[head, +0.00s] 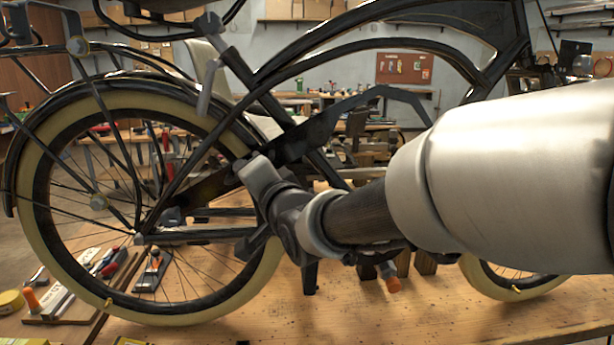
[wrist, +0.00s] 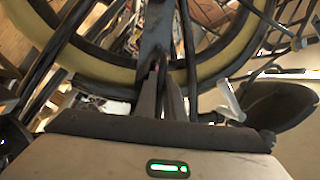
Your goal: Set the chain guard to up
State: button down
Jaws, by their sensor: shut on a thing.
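The exact contact is hard to see.
The rear wheel (head: 150,313) with its cream tyre stands behind my gripper. Black frame tubes (head: 330,60) run above. Tools on a board (head: 70,305) lie at the left of the wooden bench (head: 330,315). A grey lever (head: 208,88) hangs near the frame, above my gripper.

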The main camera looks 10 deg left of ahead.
jog(key=shift+s+a+r+n, duration=0.1)
jog(key=shift+a+r+n, duration=0.25)
jog(key=shift+r, duration=0.35)
jog(key=c, duration=1.8)
grip_release()
jog(key=shift+c, duration=0.2)
jog(key=shift+f, duration=0.1)
jog(key=v, duration=1.7)
jog(key=shift+s+p, duration=0.15)
jog(key=shift+p, duration=0.2)
jog(key=shift+d, duration=0.1)
